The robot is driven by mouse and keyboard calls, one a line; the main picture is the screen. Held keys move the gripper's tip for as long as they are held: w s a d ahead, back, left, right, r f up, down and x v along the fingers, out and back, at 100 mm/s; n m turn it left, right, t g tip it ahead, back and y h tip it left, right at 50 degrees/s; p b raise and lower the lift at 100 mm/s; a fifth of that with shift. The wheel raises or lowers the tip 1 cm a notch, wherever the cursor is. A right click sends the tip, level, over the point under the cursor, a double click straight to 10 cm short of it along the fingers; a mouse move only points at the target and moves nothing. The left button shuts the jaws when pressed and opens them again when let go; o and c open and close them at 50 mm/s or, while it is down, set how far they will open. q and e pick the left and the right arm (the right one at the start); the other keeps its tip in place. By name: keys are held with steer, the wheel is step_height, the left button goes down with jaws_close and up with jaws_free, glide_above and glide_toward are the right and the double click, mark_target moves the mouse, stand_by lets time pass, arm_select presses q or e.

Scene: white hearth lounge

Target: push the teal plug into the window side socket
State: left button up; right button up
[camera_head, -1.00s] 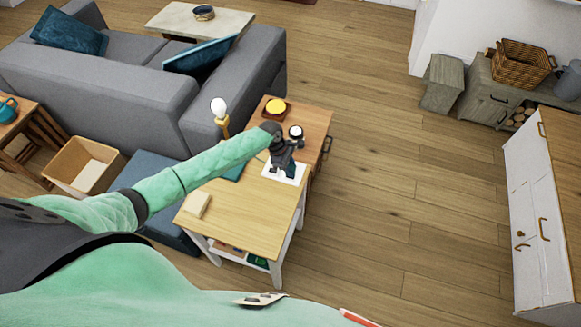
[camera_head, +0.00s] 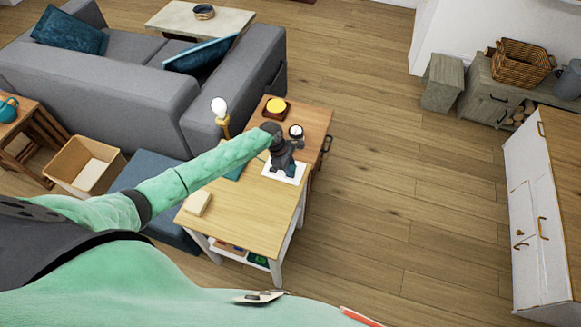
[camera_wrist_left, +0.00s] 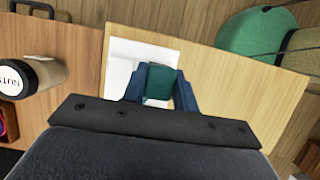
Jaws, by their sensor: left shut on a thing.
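The teal plug (camera_wrist_left: 160,82) is between the fingers of my left gripper (camera_wrist_left: 161,84) in the left wrist view. It is over the white plate (camera_wrist_left: 122,68) on the light wood table (camera_head: 252,218). The same white plate shows in the head view (camera_head: 270,172) beneath my left gripper (camera_head: 288,170). My left gripper is shut on the plug and points down. The socket openings are hidden, so I cannot tell whether the plug touches one. My right gripper is not in view.
A jar (camera_wrist_left: 38,78) stands near the plate. A lamp with a white bulb (camera_head: 219,108), a yellow-topped item (camera_head: 276,107) and a cream block (camera_head: 198,203) are on or by the tables. A grey sofa (camera_head: 120,95) stands behind; floor at right is clear.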

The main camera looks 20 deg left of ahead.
arm_select(q)
steer(key=shift+f, duration=0.7)
steer(key=o, duration=1)
steer(key=shift+o, duration=0.2)
steer(key=shift+r, duration=0.15)
steer(key=shift+p+v, duration=1.15)
steer(key=shift+p, duration=0.2)
steer(key=shift+v, duration=2.3)
